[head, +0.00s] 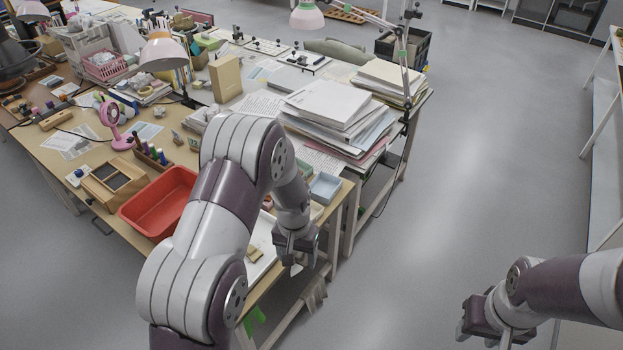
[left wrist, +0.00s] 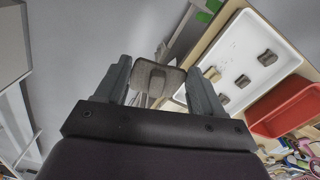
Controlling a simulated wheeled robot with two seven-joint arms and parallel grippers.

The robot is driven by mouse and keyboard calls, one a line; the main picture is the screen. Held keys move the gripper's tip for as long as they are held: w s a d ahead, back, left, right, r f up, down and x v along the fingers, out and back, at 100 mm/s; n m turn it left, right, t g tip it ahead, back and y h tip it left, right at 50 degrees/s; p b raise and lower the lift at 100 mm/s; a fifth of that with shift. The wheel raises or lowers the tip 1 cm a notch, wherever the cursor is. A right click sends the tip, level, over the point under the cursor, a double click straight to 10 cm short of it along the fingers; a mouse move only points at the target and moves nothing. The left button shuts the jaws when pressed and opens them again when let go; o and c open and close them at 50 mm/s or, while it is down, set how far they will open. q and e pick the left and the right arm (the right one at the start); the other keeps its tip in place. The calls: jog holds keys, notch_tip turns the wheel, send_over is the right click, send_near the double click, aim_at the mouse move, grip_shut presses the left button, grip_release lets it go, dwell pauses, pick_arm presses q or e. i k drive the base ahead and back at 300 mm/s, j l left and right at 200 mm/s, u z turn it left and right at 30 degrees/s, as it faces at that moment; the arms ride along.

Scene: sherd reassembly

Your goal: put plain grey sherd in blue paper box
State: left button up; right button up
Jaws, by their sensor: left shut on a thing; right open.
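My left gripper (head: 294,252) is beyond the table's front right edge, out over the floor. In the left wrist view it is shut on a flat grey sherd (left wrist: 172,78) with a raised lump on its face, held between the two fingers. A pale blue open box (head: 325,187) stands on the table's right corner, above and to the right of my left gripper in the picture. My right gripper (head: 479,325) is open and empty over the floor at the lower right.
A white tray (left wrist: 237,62) holding several sherds lies on the table's front part, partly hidden by my left arm in the head view. A red bin (head: 160,202) stands to its left. Tall paper stacks (head: 340,105) stand behind the blue box.

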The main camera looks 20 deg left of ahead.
aim_at(323, 191)
jog(key=i+l+u, duration=0.65)
jog(key=i+l, duration=0.3)
jog(key=i+l+u, duration=0.35)
jog(key=l, duration=0.35)
